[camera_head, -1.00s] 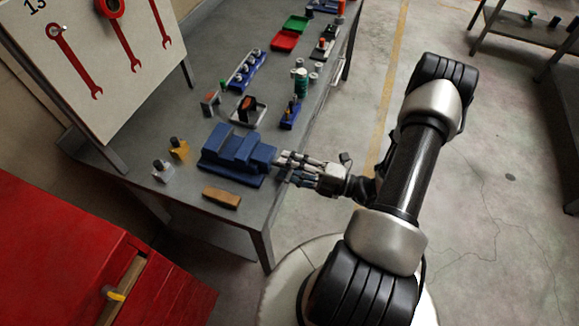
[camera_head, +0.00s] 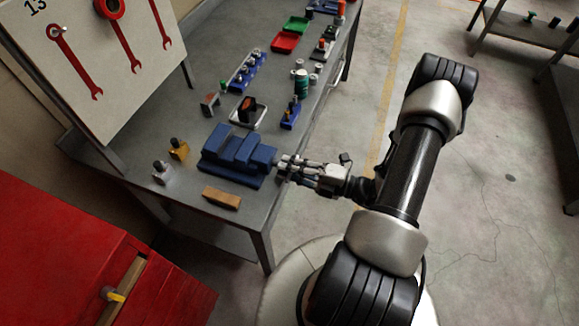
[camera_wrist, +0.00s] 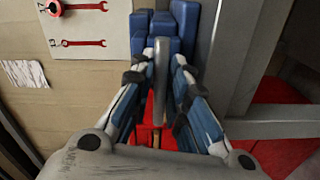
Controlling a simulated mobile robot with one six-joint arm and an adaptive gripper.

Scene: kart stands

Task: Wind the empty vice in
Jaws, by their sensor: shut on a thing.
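The blue vice (camera_head: 222,150) sits on the bench near its front edge, with its screw end facing right towards my arm. Nothing shows clamped in it in the head view; how wide its jaws stand apart is hard to tell. In the wrist view the vice (camera_wrist: 165,22) lies straight ahead of the fingers. My gripper (camera_head: 285,163) is at the screw end, just past the bench edge. In the wrist view my gripper (camera_wrist: 161,62) is shut on the grey vice handle (camera_wrist: 161,78), which stands between the two fingers. The screw itself is hidden.
The grey bench (camera_head: 205,105) holds a wooden block (camera_head: 221,198), yellow and grey small pieces left of the vice, and blue racks and trays behind. A red cabinet (camera_head: 70,255) stands front left, its drawer partly open.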

